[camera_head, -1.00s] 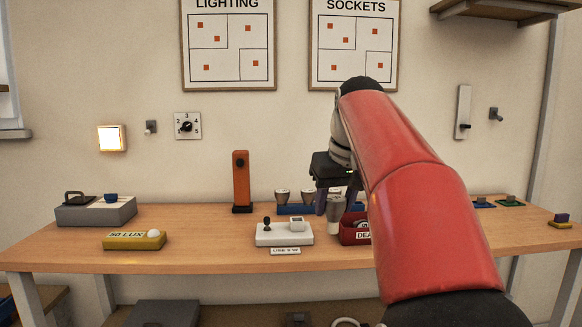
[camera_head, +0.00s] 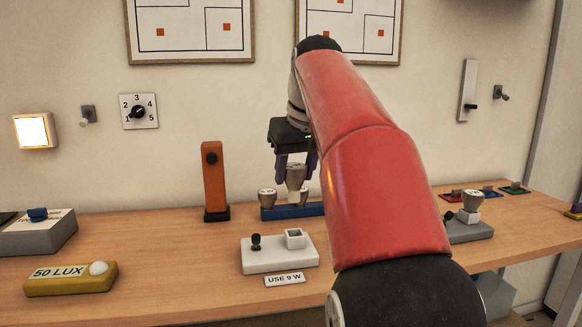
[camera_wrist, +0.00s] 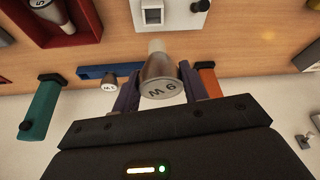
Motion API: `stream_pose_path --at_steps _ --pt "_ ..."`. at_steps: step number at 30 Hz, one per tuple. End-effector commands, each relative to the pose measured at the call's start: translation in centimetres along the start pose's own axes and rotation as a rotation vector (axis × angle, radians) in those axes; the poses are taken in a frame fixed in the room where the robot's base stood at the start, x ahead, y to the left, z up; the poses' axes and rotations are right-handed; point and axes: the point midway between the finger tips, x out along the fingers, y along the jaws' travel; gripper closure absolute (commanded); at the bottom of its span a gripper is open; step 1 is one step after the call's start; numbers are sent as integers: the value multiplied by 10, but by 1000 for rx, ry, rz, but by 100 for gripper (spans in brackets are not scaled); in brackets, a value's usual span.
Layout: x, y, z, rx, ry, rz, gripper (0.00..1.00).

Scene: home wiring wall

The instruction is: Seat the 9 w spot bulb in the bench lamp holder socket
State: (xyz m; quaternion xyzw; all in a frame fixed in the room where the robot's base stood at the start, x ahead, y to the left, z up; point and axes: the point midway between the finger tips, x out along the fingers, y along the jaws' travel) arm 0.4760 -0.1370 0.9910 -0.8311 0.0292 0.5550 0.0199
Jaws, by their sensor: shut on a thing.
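The 9 W bulb (camera_head: 296,179) is a grey, tapered spot bulb. My gripper (camera_head: 296,170) is shut on it, with dark purple fingers on either side. The wrist view shows the bulb (camera_wrist: 163,78) with its "9 W" face toward the camera and its pale base pointing away. The bench lamp holder (camera_head: 262,257) is a white block with a black knob and a "USE 9 W" label. Its square socket (camera_head: 294,238) looks empty, and it also shows in the wrist view (camera_wrist: 152,12). The bulb is in the air above it in the head picture, apart from it.
An orange post (camera_head: 214,180) stands to the left, a yellow "50 LUX" block (camera_head: 70,279) further left. A red tray (camera_wrist: 70,38) holds a bulb.

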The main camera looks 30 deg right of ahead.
Motion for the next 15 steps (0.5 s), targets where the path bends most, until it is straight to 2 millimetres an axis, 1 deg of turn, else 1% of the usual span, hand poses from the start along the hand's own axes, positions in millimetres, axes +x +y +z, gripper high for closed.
stream_pose_path --at_steps 8,15 --pt "-2 0 2 -1 1 1 79" --pt "13 0 8 -1 1 1 79"
